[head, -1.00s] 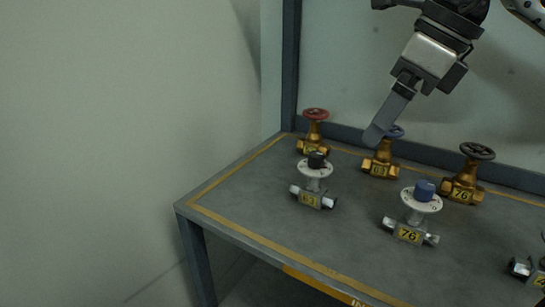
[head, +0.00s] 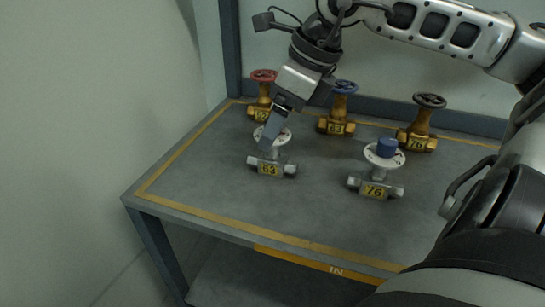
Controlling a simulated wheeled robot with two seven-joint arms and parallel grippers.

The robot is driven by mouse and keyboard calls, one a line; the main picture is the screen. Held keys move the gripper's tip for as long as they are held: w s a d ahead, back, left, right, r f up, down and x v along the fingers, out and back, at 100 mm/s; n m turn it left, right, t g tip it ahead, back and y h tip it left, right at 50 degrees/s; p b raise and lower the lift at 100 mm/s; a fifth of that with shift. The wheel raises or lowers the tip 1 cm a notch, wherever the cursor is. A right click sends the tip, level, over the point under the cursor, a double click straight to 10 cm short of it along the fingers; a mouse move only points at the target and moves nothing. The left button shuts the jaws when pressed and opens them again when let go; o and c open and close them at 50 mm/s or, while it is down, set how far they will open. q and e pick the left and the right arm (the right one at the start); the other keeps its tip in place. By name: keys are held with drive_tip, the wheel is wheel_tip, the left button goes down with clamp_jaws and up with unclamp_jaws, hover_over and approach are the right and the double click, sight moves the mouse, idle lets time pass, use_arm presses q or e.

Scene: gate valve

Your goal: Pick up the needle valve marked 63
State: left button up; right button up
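The needle valve marked 63 (head: 264,170) stands on the left part of the table, with a silver body, a yellow tag and a round white dial. My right gripper (head: 269,140) comes down from above, its finger end in front of the dial. It hides the valve's black knob and part of the dial. I cannot tell whether it touches the valve. Its fingers overlap in this view, so the gap between them does not show. My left gripper is out of view.
A needle valve marked 76 with a blue knob (head: 387,147) stands to the right. Behind are brass gate valves with a red wheel (head: 263,76), a blue wheel (head: 345,87) and a black wheel (head: 429,100). The table (head: 220,197) is clear in front.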

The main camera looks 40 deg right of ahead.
sight(272, 153)
drive_tip(key=shift+w+d+x, duration=0.1)
drive_tip(key=shift+w+x, duration=0.1)
drive_tip(key=shift+x, duration=1)
drive_tip(key=shift+w+d+x, duration=0.1)
drive_tip(key=shift+w+x, duration=0.05)
drive_tip(key=shift+x, duration=1.1)
drive_tip(key=shift+r, duration=0.1)
drive_tip(key=shift+c, duration=0.3)
drive_tip(key=shift+p, duration=0.3)
drive_tip(key=c, duration=1.3)
